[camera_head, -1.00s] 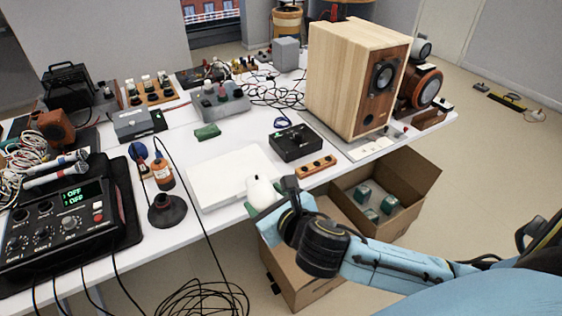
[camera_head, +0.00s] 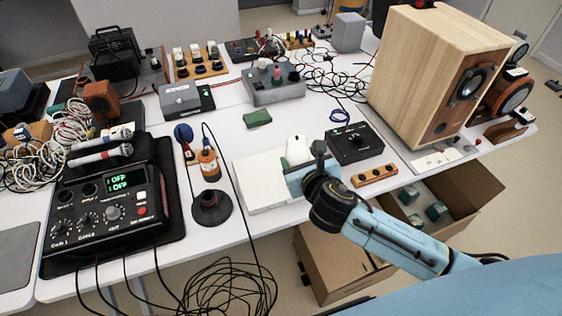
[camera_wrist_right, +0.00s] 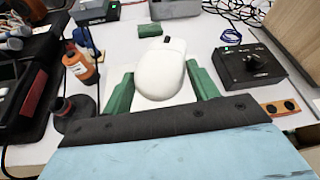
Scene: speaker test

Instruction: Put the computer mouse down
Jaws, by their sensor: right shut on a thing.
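The computer mouse (camera_head: 298,150) is white with a dark wheel, and it also shows from behind in the right wrist view (camera_wrist_right: 160,76). My right gripper (camera_head: 303,168) is shut on it, with a green finger on each side in the wrist view (camera_wrist_right: 161,86). In the head view the mouse appears at the right end of a white slab (camera_head: 262,186) on the white table (camera_head: 330,100). I cannot tell whether the mouse touches the slab or is held just above it. My left gripper is not in view.
A black box (camera_head: 355,143) and an orange socket strip (camera_head: 375,175) lie to the right of the mouse. A green block (camera_head: 257,118) lies behind. An orange bottle (camera_head: 208,160) and a black round stand (camera_head: 211,207) are left of the slab. A wooden speaker (camera_head: 425,75) stands at right.

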